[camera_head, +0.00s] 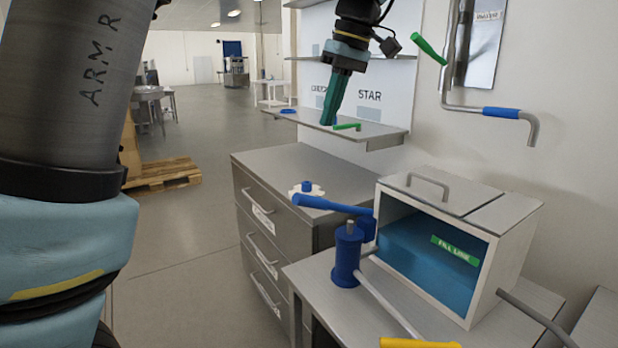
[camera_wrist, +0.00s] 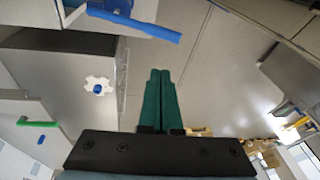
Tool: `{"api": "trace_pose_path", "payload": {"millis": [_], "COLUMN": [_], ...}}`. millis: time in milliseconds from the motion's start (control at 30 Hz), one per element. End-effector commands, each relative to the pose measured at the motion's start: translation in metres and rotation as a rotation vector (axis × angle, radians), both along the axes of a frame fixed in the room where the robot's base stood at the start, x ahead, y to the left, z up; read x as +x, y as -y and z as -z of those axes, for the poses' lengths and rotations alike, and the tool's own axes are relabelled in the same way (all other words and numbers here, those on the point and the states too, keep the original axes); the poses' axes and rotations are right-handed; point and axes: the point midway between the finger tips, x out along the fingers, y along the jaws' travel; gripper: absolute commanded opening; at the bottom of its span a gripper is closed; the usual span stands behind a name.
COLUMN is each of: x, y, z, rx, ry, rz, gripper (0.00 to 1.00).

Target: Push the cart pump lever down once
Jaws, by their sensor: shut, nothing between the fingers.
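The cart pump (camera_head: 347,254) is a blue upright cylinder standing on the metal cart top, next to an open-fronted box. Its blue lever (camera_head: 334,205) sticks out to the left, raised slightly at its free end. The lever also shows at the upper left of the wrist view (camera_wrist: 140,25). My gripper (camera_head: 329,122) is above and behind the lever in the head view, apart from it, pointing down in front of the wall shelf. Its green fingers (camera_wrist: 158,72) are together with nothing between them.
The white box (camera_head: 430,195) with a green "FILL LINE" label holds blue contents. A drawer cabinet (camera_head: 300,160) stands behind the cart, with a white star-shaped piece with a blue knob (camera_head: 306,189) on top. A shelf (camera_head: 365,130) is near my gripper.

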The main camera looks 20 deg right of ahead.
Motion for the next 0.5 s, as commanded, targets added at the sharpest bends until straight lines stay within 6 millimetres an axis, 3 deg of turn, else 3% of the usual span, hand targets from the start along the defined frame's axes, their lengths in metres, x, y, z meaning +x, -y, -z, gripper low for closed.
{"api": "trace_pose_path", "payload": {"millis": [167,500], "x": [0.002,0.013], "y": [-0.003,-0.018], "z": [0.012,0.075], "rx": [0.003,0.005], "ry": [-0.002,-0.004], "rz": [-0.001,-0.001], "gripper": [0.0,0.0]}}
